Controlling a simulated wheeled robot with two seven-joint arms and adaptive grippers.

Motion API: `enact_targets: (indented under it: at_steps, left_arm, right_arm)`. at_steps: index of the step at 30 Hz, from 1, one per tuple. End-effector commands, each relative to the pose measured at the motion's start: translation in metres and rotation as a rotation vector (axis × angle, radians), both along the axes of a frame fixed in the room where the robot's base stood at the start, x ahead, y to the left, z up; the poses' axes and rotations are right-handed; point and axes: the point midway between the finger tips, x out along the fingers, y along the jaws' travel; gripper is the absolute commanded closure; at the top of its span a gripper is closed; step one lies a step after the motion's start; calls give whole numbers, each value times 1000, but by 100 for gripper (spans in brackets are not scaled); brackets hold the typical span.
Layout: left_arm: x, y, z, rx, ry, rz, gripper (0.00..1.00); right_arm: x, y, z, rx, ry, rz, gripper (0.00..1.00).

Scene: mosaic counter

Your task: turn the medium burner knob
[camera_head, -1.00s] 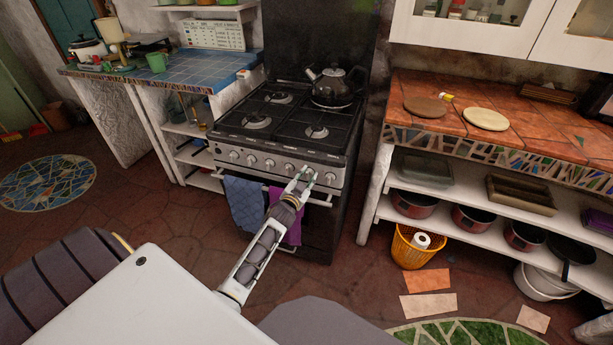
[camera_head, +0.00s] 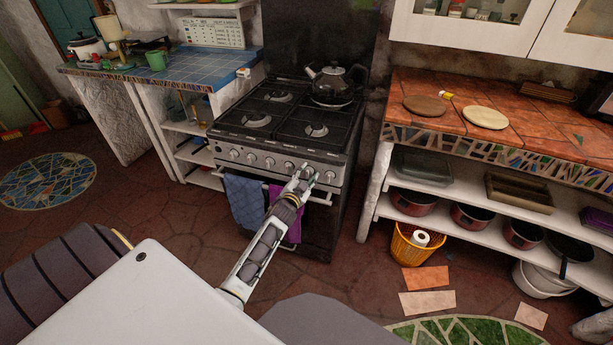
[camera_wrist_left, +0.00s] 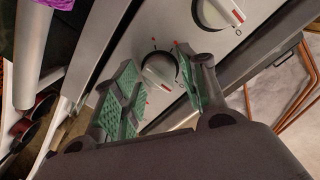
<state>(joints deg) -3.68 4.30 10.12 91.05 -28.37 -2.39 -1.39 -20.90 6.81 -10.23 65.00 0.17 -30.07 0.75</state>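The stove's front panel (camera_head: 262,163) carries a row of white-and-grey knobs. My left gripper (camera_head: 305,173) is at the right part of this row and covers part of it. In the left wrist view, one knob (camera_wrist_left: 160,70) with a pale pointer and a red mark lies between the two green-padded fingers of my left gripper (camera_wrist_left: 155,60). The fingers are open, with a visible gap on at least one side of the knob; contact cannot be told. Another knob (camera_wrist_left: 219,12) sits at the top. No readable label shows which knob is the medium burner's. My right gripper is out of view.
A kettle (camera_head: 332,84) stands on the back right burner. A blue towel (camera_head: 245,202) and a purple towel (camera_head: 292,229) hang from the oven rail, close to my left wrist. A tiled counter (camera_head: 440,121) stands to the right. Floor before the stove is open.

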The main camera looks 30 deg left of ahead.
Motion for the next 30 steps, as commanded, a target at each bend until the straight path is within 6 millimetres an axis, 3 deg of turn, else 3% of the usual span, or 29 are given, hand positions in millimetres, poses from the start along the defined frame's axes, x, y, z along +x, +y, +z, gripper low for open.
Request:
enact_targets:
  at_steps: [17,30]
  left_arm:
    - [-4,-1,-1,-1,1,0,46]
    - [-37,-7,1,-2,2,0,46]
  right_arm:
    - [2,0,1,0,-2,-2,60]
    - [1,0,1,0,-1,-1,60]
